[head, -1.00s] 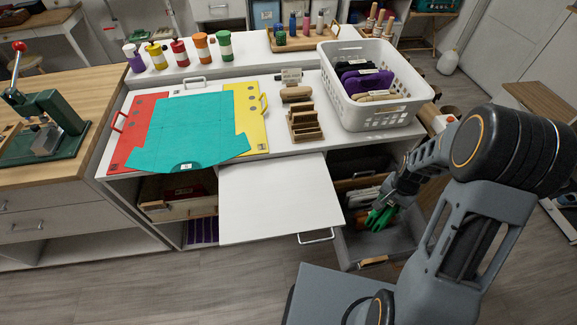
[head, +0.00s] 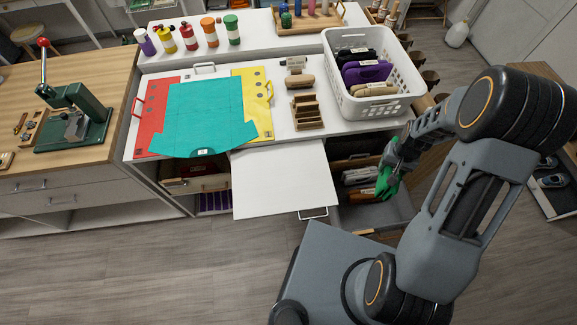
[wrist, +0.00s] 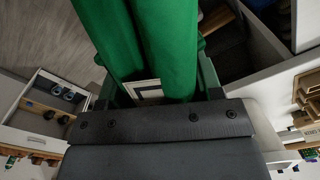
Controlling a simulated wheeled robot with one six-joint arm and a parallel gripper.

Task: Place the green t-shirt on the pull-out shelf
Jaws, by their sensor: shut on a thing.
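The green t-shirt (head: 387,183) is a folded or rolled green bundle in my gripper (head: 390,166). In the wrist view the green cloth (wrist: 168,45) fills the space beyond the jaws, with a small white square label on it. My gripper is shut on it, over the open drawer at the right of the cabinet. The pull-out shelf (head: 283,180) is a white board drawn out from the cabinet front, bare, to the left of my gripper. It has a metal handle on its front edge.
A teal t-shirt (head: 205,115) lies on red and yellow boards on the cabinet top. A white basket (head: 385,103) with folded items stands above the drawer (head: 365,215), which holds other folded items. Bottles and small wooden holders stand farther back.

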